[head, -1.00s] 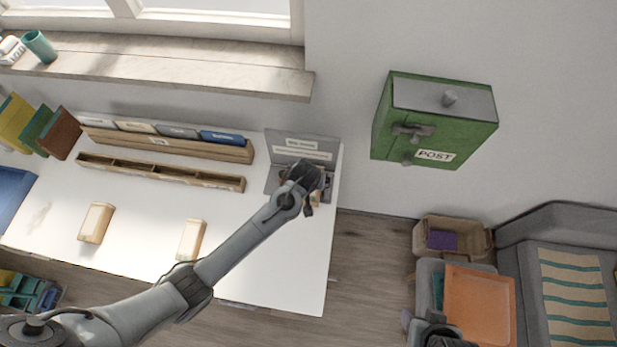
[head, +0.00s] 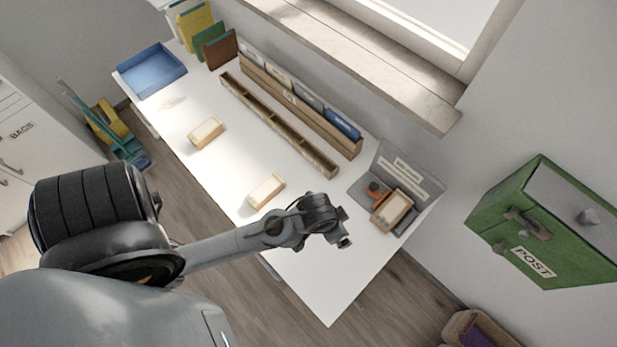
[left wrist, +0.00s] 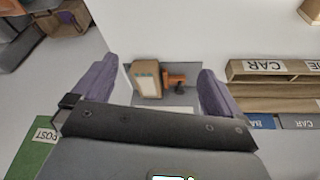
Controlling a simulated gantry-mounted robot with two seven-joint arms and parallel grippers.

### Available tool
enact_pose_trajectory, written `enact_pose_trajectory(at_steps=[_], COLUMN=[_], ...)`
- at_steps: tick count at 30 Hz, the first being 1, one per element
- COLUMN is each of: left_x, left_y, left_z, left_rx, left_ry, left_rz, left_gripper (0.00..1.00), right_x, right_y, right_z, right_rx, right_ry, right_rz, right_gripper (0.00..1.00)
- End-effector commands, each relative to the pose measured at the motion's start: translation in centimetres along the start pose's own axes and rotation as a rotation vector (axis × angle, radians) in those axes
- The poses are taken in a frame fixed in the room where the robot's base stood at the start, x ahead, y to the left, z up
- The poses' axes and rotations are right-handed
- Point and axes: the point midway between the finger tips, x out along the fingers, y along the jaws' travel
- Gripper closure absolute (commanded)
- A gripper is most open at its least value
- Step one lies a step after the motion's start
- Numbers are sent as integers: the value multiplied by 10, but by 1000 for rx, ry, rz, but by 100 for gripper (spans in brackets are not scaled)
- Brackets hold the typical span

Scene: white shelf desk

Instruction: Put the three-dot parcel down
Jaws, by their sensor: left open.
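A tan parcel with a pale label (head: 392,208) rests on a grey stand with an upright back panel (head: 414,176) at the desk's right end. It also shows in the left wrist view (left wrist: 147,80), between and beyond the fingers. Dots on it are too small to make out. My left gripper (head: 345,241) is open and empty, apart from the parcel and to its lower left in the head view. Its two purple fingers are spread in the left wrist view (left wrist: 157,65). My right gripper is out of view.
An orange object (head: 376,192) sits beside the parcel on the stand. Two similar parcels (head: 206,132) (head: 266,190) lie on the white desk. A long wooden divided rack (head: 280,125) runs behind them. A green post box (head: 545,225) hangs at right. The desk's front right is clear.

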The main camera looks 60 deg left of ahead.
Motion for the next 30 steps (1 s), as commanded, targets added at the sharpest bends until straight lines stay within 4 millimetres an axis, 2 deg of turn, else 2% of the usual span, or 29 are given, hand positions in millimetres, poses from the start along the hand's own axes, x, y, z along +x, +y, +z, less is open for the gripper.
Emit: enact_pose_trajectory(at_steps=[1,3,9,23,26,30], left_x=[-12,-26,-51,-58,-68,-92], left_y=[-5,-12,-23,-24,-24,-23], left_z=[16,32,54,55,52,44], left_rx=[21,54,113,122,121,121], left_ry=[-6,-9,-13,-12,-13,-13], left_rz=[0,-4,-17,-19,-19,-19], left_gripper=[0,0,0,0,0,0], right_x=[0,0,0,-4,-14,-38], right_y=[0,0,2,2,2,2], right_z=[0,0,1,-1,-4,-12], right_rx=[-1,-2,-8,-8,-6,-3], right_ry=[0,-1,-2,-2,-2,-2], right_rz=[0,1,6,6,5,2], right_gripper=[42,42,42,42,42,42])
